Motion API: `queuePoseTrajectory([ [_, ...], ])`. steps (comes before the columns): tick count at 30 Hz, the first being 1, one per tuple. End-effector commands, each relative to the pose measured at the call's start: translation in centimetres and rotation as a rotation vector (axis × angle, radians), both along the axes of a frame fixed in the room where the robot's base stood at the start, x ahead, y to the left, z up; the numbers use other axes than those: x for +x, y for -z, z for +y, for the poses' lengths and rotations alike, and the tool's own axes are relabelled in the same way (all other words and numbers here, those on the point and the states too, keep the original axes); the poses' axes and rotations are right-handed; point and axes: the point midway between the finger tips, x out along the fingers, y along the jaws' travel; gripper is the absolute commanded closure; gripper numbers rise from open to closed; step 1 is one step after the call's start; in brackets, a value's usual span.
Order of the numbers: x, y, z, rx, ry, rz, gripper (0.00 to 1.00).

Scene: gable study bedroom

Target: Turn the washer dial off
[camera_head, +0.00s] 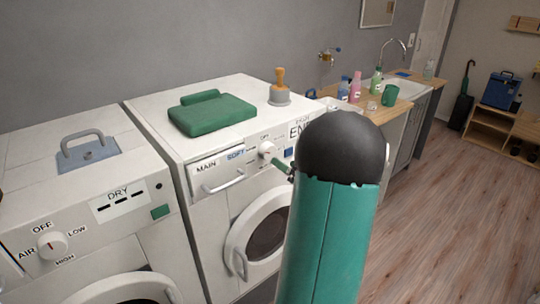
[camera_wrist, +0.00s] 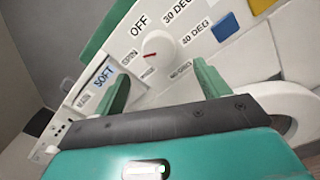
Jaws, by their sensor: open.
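The washer dial (camera_head: 267,149) is a round white knob on the front panel of the right-hand machine. In the wrist view the dial (camera_wrist: 159,44) has a red mark on its lower left side, towards the SPIN label. The OFF label (camera_wrist: 138,25) is above left of the knob; degree labels are to the right. My gripper (camera_wrist: 162,78) is open, its two green fingers on either side of the dial's line and apart from it in the picture. In the head view a fingertip of my gripper (camera_head: 281,167) shows just below right of the dial; my arm hides the rest.
The drawer handle (camera_head: 224,181) and round door (camera_head: 262,238) of the washer are close by. A dryer (camera_head: 110,215) with its own dial (camera_head: 52,246) stands left. A green folded cloth (camera_head: 212,114) lies on top. Wooden floor (camera_head: 430,190) at right is clear.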

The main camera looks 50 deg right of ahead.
Motion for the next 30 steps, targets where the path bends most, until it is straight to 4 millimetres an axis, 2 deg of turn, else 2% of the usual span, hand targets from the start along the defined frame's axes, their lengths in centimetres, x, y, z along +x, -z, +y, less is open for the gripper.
queuePoseTrajectory([
  [6,4.4,0.0,-0.8,-0.001,-0.006,0.000,0.26],
  [12,7.3,0.0,-1.4,-0.001,-0.007,0.000,0.26],
  [16,8.0,0.0,-1.5,-0.001,-0.006,0.000,0.26],
  [23,8.1,0.0,-1.6,-0.001,-0.006,0.000,0.26],
  [25,8.1,0.0,-1.6,-0.001,-0.006,0.000,0.33],
  [30,8.0,0.0,-1.6,-0.002,-0.006,0.001,0.67],
])
